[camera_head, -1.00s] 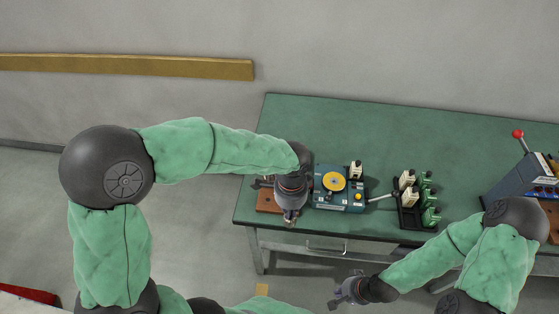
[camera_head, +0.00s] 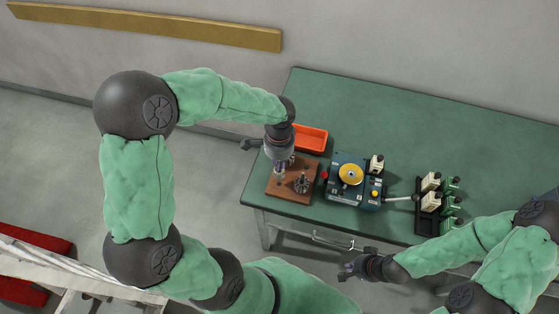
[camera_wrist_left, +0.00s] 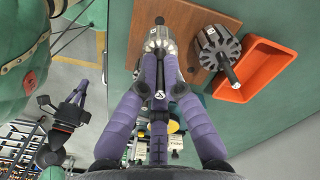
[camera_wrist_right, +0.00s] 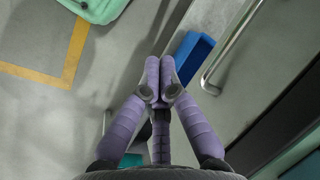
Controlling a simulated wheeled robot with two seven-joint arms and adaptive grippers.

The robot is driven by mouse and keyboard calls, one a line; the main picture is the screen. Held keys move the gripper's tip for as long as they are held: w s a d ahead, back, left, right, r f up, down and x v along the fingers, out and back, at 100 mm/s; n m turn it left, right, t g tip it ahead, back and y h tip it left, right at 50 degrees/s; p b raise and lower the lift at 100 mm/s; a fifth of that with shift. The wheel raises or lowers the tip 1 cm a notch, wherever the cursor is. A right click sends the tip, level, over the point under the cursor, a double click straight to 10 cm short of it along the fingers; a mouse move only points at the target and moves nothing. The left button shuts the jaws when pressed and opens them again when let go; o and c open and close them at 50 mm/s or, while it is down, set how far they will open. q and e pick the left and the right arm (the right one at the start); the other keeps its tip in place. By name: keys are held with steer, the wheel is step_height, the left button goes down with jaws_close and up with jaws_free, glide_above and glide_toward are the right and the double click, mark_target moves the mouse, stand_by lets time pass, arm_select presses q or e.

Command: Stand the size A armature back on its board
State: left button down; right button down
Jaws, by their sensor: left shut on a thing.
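My left gripper (camera_head: 279,172) is shut on an armature, which it holds over the brown wooden board (camera_head: 271,189). In the left wrist view, the fingers (camera_wrist_left: 160,62) close around the shaft of this armature (camera_wrist_left: 158,40). Its shaft end carries a white label whose letter I cannot read surely. Whether its lower end touches the board is hidden. A second armature (camera_head: 302,184) stands upright on the board; in the left wrist view it (camera_wrist_left: 214,48) shows a white label that looks like B. My right gripper (camera_head: 352,270) is shut and empty, low in front of the table.
An orange tray (camera_head: 311,138) lies behind the board. A blue winding machine (camera_head: 340,195) with a yellow disc stands right of the board. A black rack (camera_head: 428,221) with white and green parts stands farther right. The table's back middle (camera_head: 375,110) is clear.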

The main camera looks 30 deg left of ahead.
arm_select(q)
steer(key=shift+f+b, duration=0.45)
steer(key=shift+f, duration=0.4)
steer(key=shift+f+b, duration=1.05)
steer(key=shift+f, duration=0.4)
steer(key=c, duration=1.3)
jaws_free()
steer(key=shift+r+p, duration=1.9)
steer(key=shift+r, duration=0.4)
